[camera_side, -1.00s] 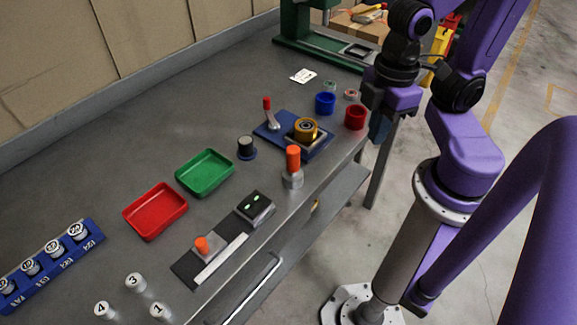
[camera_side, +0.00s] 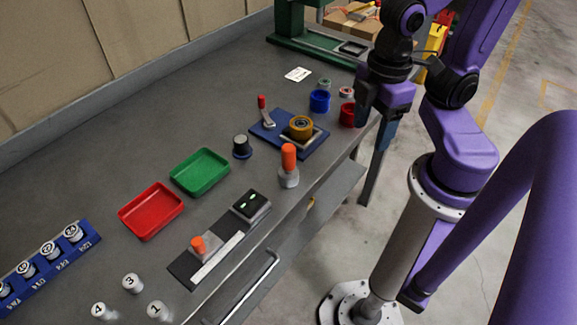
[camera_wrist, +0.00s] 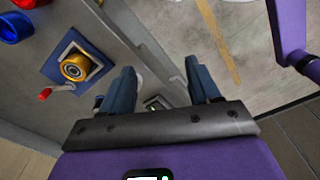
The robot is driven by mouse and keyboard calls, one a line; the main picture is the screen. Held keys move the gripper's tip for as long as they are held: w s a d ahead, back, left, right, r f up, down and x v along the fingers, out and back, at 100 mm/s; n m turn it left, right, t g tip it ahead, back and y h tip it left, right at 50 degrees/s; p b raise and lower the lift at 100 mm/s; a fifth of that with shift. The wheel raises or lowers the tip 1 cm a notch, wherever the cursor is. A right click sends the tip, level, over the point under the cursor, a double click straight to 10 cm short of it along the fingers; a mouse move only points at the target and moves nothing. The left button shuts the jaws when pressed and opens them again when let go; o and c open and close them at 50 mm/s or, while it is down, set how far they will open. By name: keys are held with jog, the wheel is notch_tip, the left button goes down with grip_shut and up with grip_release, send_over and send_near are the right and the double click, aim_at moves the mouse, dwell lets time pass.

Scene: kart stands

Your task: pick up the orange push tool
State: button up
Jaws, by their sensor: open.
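The orange push tool (camera_side: 289,158) appears to be the upright orange-handled piece in a grey round holder, near the front edge of the bench in the side view. A shorter orange-topped piece (camera_side: 198,245) stands on a dark plate further left. My gripper (camera_side: 371,128) is open and empty, beyond the bench's front edge, to the right of and apart from the push tool. In the wrist view my gripper (camera_wrist: 161,82) has its two blue fingers wide apart. The push tool is not clearly visible there; the left finger may hide it.
A blue plate with a gold ring (camera_side: 302,127) and red-knobbed lever stands behind the tool. A red cup (camera_side: 348,114) and blue cup (camera_side: 320,101) are near my gripper. A black box with green lights (camera_side: 251,205) is left of the tool. Red (camera_side: 151,211) and green trays lie further left.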

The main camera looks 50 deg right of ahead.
aim_at(289, 146)
jog(key=w+a+r+n, duration=0.3)
jog(key=w+n, duration=0.1)
jog(key=w, duration=0.3)
jog(key=w+a+r+n, duration=0.3)
jog(key=w, duration=0.4)
jog(key=f, duration=1.7)
jog(key=shift+a+f, duration=0.25)
jog(key=shift+a, duration=0.05)
jog(key=c, duration=1.1)
